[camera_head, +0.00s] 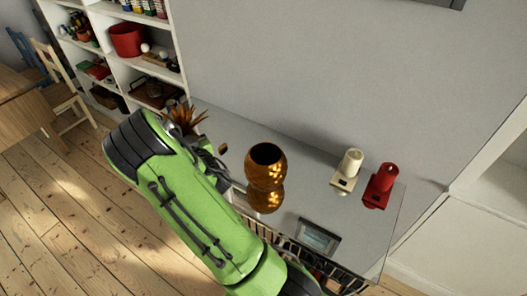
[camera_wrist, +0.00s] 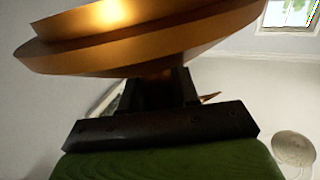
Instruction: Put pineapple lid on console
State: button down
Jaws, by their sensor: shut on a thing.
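A golden-brown, disc-shaped lid (camera_wrist: 140,45) fills the top of the wrist view. My gripper (camera_wrist: 163,88) is shut on it just under the disc, and a thin brown pointed tip shows beside the fingers.
A white candle (camera_head: 349,162) and a red candle (camera_head: 383,180) stand on holders at the console's right end. A picture frame (camera_head: 318,236) lies near its front edge. White shelves (camera_head: 115,60) stand at the back left, with a grey wall behind.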

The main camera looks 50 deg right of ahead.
jog(key=s+d+m+g+h, duration=0.1)
jog(key=s+d+h, duration=0.1)
jog(key=s+d, duration=0.2)
jog(key=s+d+m+g+h, duration=0.1)
jog(key=s+d, duration=0.3)
jog(key=d, duration=0.7)
jog(key=s+d+m+g+h+p, duration=0.1)
jog(key=s+d+m+g+h, duration=0.1)
jog(key=d, duration=0.6)
jog(key=shift+s+f+m+h, duration=0.45)
jog(key=shift+s+m+h, duration=0.25)
jog(key=shift+s+h, duration=0.35)
jog(key=shift+f, duration=0.1)
notch_tip(320, 180, down, 10)
jog(key=b, duration=0.6)
jog(key=c, duration=0.8)
grip_release()
jog(key=shift+s+r, duration=0.1)
jog(key=shift+r, duration=0.15)
jog(key=shift+c, duration=0.2)
